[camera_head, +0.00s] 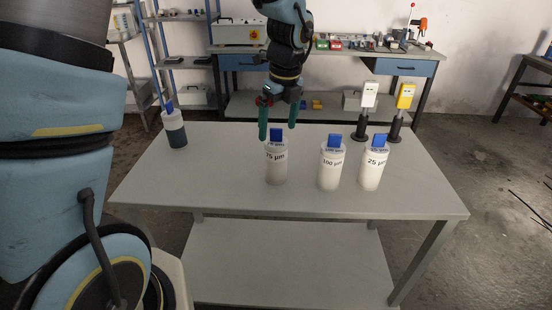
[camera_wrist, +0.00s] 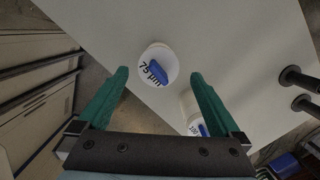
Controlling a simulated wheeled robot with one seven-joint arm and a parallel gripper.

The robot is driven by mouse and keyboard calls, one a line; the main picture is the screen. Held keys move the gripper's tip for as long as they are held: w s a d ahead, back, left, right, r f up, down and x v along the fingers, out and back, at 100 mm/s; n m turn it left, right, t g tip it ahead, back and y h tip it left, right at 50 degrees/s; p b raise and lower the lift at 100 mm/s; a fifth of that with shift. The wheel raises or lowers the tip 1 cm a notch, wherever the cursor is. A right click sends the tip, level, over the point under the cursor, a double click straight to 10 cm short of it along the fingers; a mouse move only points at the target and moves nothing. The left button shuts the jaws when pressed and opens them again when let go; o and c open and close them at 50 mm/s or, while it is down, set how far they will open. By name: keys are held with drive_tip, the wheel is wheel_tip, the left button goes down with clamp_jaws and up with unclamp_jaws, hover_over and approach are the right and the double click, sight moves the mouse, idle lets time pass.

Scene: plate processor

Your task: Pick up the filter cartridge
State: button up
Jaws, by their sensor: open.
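Three white cylindrical filter cartridges with blue top tabs stand upright on the grey table. The 75 µm cartridge (camera_head: 276,167) is leftmost of the three, the 100 µm cartridge (camera_head: 330,170) is in the middle, and the 25 µm cartridge (camera_head: 373,170) is on the right. A darker cartridge with a blue tab (camera_head: 174,130) stands at the table's left end. My gripper (camera_head: 278,136) is open and points down above the 75 µm cartridge. In the wrist view, the 75 µm cartridge (camera_wrist: 158,63) lies beyond and between the green fingers (camera_wrist: 158,80). The 100 µm cartridge (camera_wrist: 190,108) is partly hidden by the right finger.
Two black stands carry a white device (camera_head: 369,95) and a yellow device (camera_head: 405,96) at the table's back right. The grey table (camera_head: 230,202) is clear at the front and between the left cartridge and the others. A workbench (camera_head: 325,53) stands behind.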

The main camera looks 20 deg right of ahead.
sight(275, 151)
drive_tip(key=f, duration=0.2)
drive_tip(key=f+p, duration=0.1)
drive_tip(key=f, duration=0.2)
drive_tip(key=w+f+p, duration=0.1)
drive_tip(key=f, duration=0.2)
drive_tip(key=shift+a+f, duration=0.2)
drive_tip(key=shift+f, duration=0.05)
drive_tip(key=shift+c, duration=0.2)
drive_tip(key=c, duration=1.4)
